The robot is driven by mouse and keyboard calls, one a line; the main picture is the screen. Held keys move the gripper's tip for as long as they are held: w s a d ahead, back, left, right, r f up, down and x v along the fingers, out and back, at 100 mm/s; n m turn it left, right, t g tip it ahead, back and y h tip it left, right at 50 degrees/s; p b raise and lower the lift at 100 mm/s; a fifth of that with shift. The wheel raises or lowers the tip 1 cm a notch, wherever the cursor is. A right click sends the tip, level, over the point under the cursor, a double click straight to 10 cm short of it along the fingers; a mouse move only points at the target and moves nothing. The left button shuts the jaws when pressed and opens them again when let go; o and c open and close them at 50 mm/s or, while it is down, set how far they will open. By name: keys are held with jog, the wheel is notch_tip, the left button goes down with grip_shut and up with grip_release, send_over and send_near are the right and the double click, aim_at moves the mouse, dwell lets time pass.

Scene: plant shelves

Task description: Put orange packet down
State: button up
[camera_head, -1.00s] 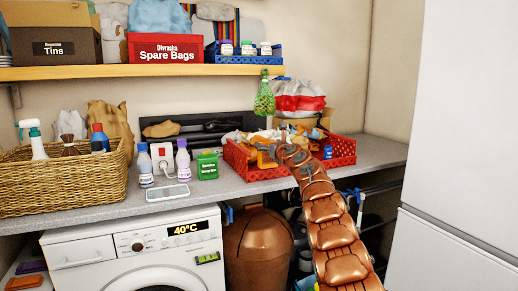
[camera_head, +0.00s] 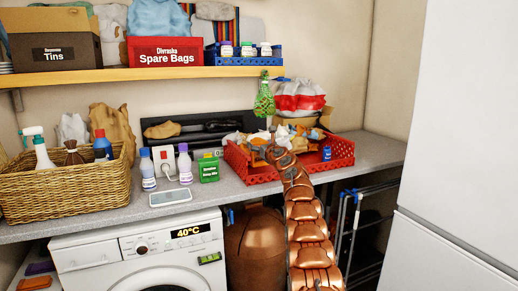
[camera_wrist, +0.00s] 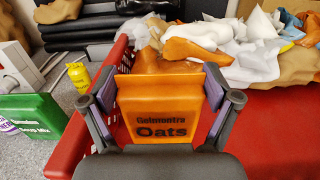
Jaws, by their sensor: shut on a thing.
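The orange packet (camera_wrist: 160,105), labelled Oats, is upright in the wrist view. My gripper (camera_wrist: 160,88) is shut on it, one finger at each side. The packet is over the red crate, whose wall (camera_wrist: 72,150) passes on its left. I cannot tell whether its lower end touches the crate floor. In the head view my copper-coloured arm reaches up to the front left of the red crate (camera_head: 345,150), and my gripper is mostly hidden there behind the arm.
Crumpled white and orange bags (camera_wrist: 215,40) lie in the crate beyond the packet. Bare red floor (camera_wrist: 275,125) shows to its right. A green soup-mix box (camera_head: 209,169) stands left of the crate.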

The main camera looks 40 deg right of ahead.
jog(key=shift+w+d+f, duration=0.1)
jog(key=shift+w+f, duration=0.05)
jog(key=shift+w, duration=0.15)
jog(key=shift+w+p, duration=0.25)
jog(key=shift+p, duration=0.35)
jog(key=shift+s+f, duration=0.15)
jog(key=shift+f, duration=1.65)
jog(key=shift+f+b, duration=0.2)
jog(key=shift+b, duration=0.3)
jog(key=o, duration=1)
jog(key=shift+r, duration=0.1)
